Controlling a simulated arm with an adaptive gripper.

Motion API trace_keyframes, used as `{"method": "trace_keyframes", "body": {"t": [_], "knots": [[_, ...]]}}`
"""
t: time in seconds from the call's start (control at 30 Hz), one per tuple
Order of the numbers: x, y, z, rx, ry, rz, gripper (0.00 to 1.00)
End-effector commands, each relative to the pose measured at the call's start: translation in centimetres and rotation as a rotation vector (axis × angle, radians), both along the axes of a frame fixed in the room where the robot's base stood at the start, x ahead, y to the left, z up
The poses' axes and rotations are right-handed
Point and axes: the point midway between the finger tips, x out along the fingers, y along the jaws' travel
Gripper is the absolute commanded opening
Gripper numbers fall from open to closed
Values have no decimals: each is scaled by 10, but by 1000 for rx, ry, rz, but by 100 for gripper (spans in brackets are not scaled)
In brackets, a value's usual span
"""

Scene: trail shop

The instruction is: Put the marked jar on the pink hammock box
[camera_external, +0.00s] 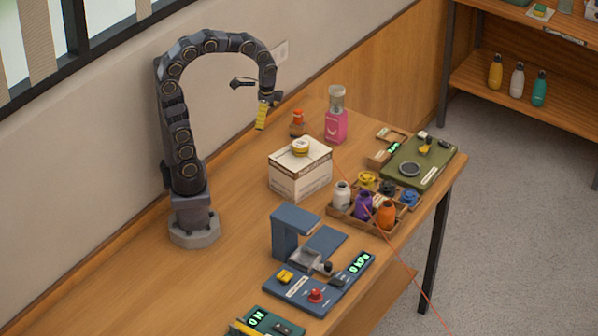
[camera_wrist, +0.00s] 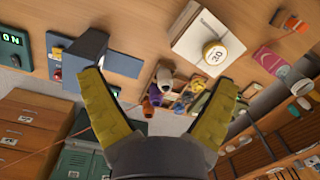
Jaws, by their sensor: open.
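A small white and yellow jar (camera_external: 300,147) sits on top of a white carton (camera_external: 285,183) in the middle of the table. In the wrist view the jar (camera_wrist: 214,54) shows a "30" on its top. The pink box (camera_external: 336,127), with a white mark on its front, stands behind and right of the carton. A grey, clear-looking container (camera_external: 337,97) stands on it. In the wrist view the pink box (camera_wrist: 269,60) is at the right. My gripper (camera_external: 252,99) is open and empty, above and left of the carton. Its yellow fingers spread wide in the wrist view (camera_wrist: 160,79).
A wooden crate (camera_external: 342,215) of several coloured jars stands right of the carton. An orange-capped jar (camera_external: 297,124) stands behind the carton. A green panel (camera_external: 432,172) lies far right, a blue press (camera_external: 290,232) in front. The table's left side is clear. A thin red line crosses the crate.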

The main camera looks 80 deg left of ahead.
Motion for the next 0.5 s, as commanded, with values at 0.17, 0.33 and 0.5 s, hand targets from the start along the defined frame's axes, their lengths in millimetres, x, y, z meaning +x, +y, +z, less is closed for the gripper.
{"method": "trace_keyframes", "body": {"t": [0.17, 0.33, 0.5], "knots": [[-81, -43, -17, -31, 56, 286, 90], [-121, -57, -29, -25, 98, 433, 90], [-128, -59, -32, -21, 105, 470, 90]]}}
